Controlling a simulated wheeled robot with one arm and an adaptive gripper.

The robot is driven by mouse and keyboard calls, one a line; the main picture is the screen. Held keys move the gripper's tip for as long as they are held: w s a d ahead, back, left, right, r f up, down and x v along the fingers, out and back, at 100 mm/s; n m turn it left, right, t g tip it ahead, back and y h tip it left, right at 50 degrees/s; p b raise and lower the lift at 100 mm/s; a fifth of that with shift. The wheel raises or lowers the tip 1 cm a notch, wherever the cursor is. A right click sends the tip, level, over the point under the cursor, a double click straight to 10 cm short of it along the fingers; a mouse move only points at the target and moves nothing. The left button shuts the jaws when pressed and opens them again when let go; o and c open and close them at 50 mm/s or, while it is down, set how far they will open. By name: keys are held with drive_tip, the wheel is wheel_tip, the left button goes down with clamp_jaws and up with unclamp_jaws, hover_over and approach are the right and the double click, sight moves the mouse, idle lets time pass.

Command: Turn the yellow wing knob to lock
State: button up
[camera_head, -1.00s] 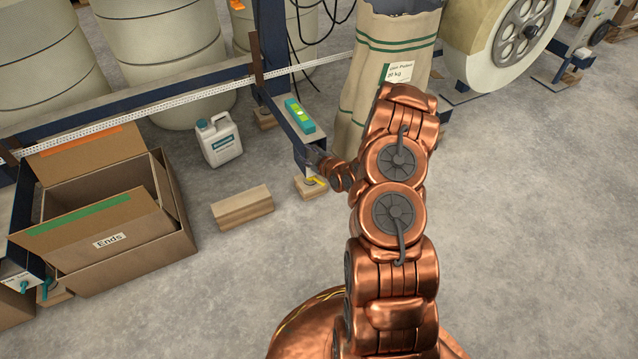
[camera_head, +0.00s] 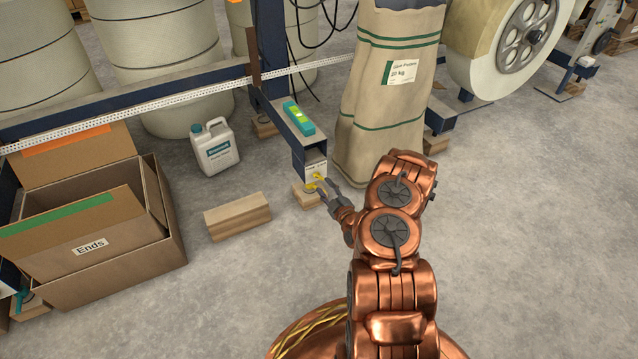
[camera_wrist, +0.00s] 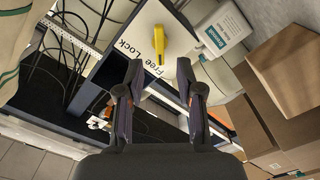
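The yellow wing knob (camera_wrist: 160,43) sits on a white plate (camera_wrist: 143,27) in the wrist view. The words "Free" and "Lock" are printed beside it. In the wrist view its wing is narrow and runs nearly upright in the picture. My gripper (camera_wrist: 160,64) is open and empty, its two fingertips on either side of the knob's line and just short of it in the picture; I cannot tell the exact gap. In the head view the knob (camera_head: 318,177) is small, on the end of a blue beam, with my gripper (camera_head: 325,186) close at its right.
A teal level (camera_head: 299,118) lies on the blue beam. A white jug (camera_head: 214,147), a wooden block (camera_head: 237,216) and a cardboard box (camera_head: 120,270) stand to the left. A large sack (camera_head: 385,100) stands behind my arm. Open floor lies to the right.

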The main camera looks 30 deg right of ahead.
sight(319, 178)
drive_tip(key=shift+w+d+b, duration=0.15)
drive_tip(key=shift+w+b, duration=0.45)
drive_tip(key=shift+w, duration=0.7)
drive_tip(key=shift+w+d+b, duration=0.1)
drive_tip(key=shift+w+b, duration=0.5)
drive_tip(key=shift+w, duration=0.65)
clamp_jaws()
